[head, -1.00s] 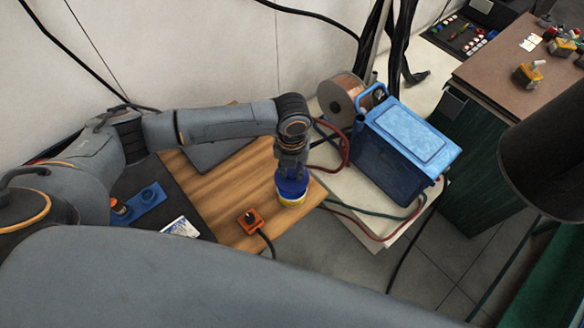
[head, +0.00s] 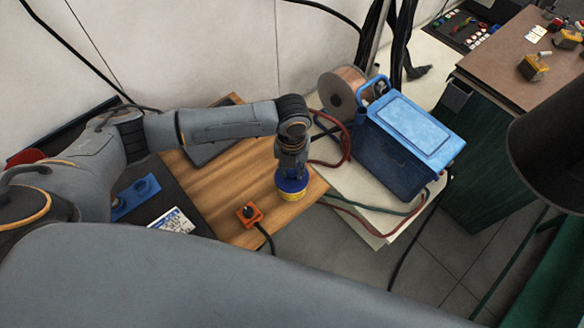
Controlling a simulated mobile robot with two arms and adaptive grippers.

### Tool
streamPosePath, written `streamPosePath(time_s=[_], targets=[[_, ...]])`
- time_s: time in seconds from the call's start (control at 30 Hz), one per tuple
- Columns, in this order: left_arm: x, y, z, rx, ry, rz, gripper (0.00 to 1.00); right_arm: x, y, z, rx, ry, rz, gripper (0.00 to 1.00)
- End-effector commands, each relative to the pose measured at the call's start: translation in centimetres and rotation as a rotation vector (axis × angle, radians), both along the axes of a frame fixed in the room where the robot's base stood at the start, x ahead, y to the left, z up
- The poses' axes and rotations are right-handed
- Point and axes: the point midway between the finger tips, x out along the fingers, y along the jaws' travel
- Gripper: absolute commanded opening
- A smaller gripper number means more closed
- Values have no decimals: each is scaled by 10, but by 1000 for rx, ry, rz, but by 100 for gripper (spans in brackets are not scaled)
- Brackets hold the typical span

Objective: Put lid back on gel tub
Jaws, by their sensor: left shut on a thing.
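The gel tub (head: 293,196) is a small yellow tub near the right front corner of the wooden bench top. The blue lid (head: 292,185) is at the top of the tub and looks about level. It appears to touch the rim, but I cannot tell whether it is fully seated. My left gripper (head: 291,176) points down from above and is shut on the lid; its fingertips are largely hidden. My right gripper is not in view.
An orange switch box (head: 249,215) with a black cable stands left of the tub on the wooden bench top (head: 215,195). A blue toolbox-like unit (head: 405,145), a copper wire spool (head: 342,93) and red and green hoses lie to the right.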

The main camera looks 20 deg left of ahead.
Motion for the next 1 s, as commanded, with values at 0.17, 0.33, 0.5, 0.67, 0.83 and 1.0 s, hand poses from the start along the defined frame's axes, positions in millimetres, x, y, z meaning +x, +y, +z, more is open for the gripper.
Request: streamPosePath(time_s=[0.17,0.33,0.5,0.67,0.83,1.0], targets=[[0,0,0,0,0,0,0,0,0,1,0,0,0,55],[0,0,1,0,0,0,0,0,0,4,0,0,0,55],[0,0,1,1,1,0,0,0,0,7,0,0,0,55],[0,0,0,1,0,0,0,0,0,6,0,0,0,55],[0,0,0,0,0,0,0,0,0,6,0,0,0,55],[0,0,0,0,0,0,0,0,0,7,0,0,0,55]])
